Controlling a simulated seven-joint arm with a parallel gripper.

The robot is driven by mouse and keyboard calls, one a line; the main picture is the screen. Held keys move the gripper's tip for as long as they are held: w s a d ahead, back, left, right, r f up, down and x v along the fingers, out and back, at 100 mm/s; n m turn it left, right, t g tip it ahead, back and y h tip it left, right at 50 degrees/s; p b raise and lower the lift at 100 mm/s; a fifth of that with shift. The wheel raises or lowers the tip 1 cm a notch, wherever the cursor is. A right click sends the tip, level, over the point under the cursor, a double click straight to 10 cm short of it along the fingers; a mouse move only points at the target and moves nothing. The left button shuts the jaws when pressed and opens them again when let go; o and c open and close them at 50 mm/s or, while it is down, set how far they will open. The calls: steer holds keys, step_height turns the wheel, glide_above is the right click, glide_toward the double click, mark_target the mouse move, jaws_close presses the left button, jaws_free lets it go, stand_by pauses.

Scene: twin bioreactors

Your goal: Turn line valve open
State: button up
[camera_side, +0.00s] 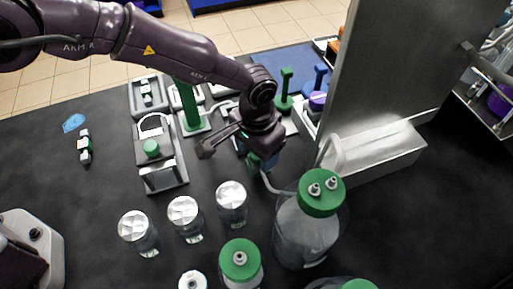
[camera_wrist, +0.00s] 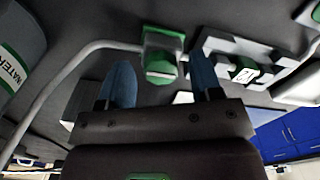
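A green line valve (camera_wrist: 162,52) with a round green knob sits on a grey tube (camera_wrist: 75,65) in the wrist view. My gripper (camera_wrist: 162,72) shows there with its two blue fingers apart, one on each side below the knob. I see a gap between the fingers and the knob and cannot tell whether anything touches. In the side view my gripper (camera_side: 262,165) points down beside the tube that runs to the green-capped bottle (camera_side: 308,230). The valve is mostly hidden there behind the gripper.
A bottle labelled WATER (camera_wrist: 15,65) stands at the left of the wrist view. In the side view, several clear jars (camera_side: 186,220) stand in front, a grey stand with a green knob (camera_side: 152,148) is to the left, and a steel panel (camera_side: 390,80) rises on the right.

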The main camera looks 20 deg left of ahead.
step_height(320, 180, up, 13)
stand_by(0.7)
stand_by(0.4)
steer(key=s+a+r+n+t, duration=0.1)
steer(key=s+a+r+t, duration=0.1)
steer(key=s+a+r, duration=0.4)
steer(key=s+a+r+n+t, duration=0.1)
steer(key=s+a+r, duration=0.5)
steer(key=a, duration=0.9)
steer(key=s+a+r+n+t, duration=0.2)
steer(key=s+a+r, duration=0.4)
steer(key=s+a, duration=0.4)
steer(key=shift+s+a+r+t, duration=0.15)
steer(key=shift+a+t, duration=0.15)
steer(key=shift+a, duration=0.15)
